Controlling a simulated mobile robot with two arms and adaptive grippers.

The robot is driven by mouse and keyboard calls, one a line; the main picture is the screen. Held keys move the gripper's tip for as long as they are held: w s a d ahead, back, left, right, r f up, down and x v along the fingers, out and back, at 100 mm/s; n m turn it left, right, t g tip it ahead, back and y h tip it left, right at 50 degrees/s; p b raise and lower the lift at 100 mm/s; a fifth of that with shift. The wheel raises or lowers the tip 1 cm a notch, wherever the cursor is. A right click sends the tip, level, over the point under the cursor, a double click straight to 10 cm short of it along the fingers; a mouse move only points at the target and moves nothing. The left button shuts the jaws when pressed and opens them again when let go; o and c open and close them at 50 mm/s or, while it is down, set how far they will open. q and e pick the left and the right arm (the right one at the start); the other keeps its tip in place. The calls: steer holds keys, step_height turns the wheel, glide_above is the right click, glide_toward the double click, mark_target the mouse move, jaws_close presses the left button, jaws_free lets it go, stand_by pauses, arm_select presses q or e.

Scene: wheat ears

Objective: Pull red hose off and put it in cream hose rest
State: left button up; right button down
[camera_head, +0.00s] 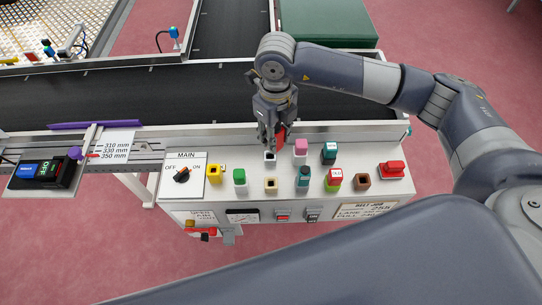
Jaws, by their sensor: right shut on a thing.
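My right gripper (273,143) points down over the back of the control panel (222,174). It is shut on a small red piece (281,136), which looks like the red hose; the fingers hide part of it. Just below the fingertips is a white square holder (270,157) with a dark opening; I cannot tell whether the red piece touches it. A cream square holder (271,184) with a dark opening stands in front of it, and looks empty. My left gripper is not in view.
Pink (301,147), green (239,177), yellow (213,173) and teal (328,152) blocks stand close around. A brown holder (362,182) and a red button (391,170) are at the right. A dark conveyor belt (150,95) runs behind the panel.

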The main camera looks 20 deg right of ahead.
step_height(320, 180, down, 9)
steer(key=a+m, duration=0.1)
steer(key=m, duration=1.3)
steer(key=shift+s+f+m+p, duration=0.2)
steer(key=shift+s+m+p, duration=0.1)
steer(key=shift+s+p, duration=0.1)
steer(key=shift+a, duration=0.1)
steer(key=shift+f+b, duration=2.35)
steer(key=shift+f, duration=0.6)
steer(key=shift+f, duration=0.15)
steer(key=shift+f+b, duration=1.6)
steer(key=shift+f, duration=0.3)
steer(key=c, duration=1.2)
jaws_free()
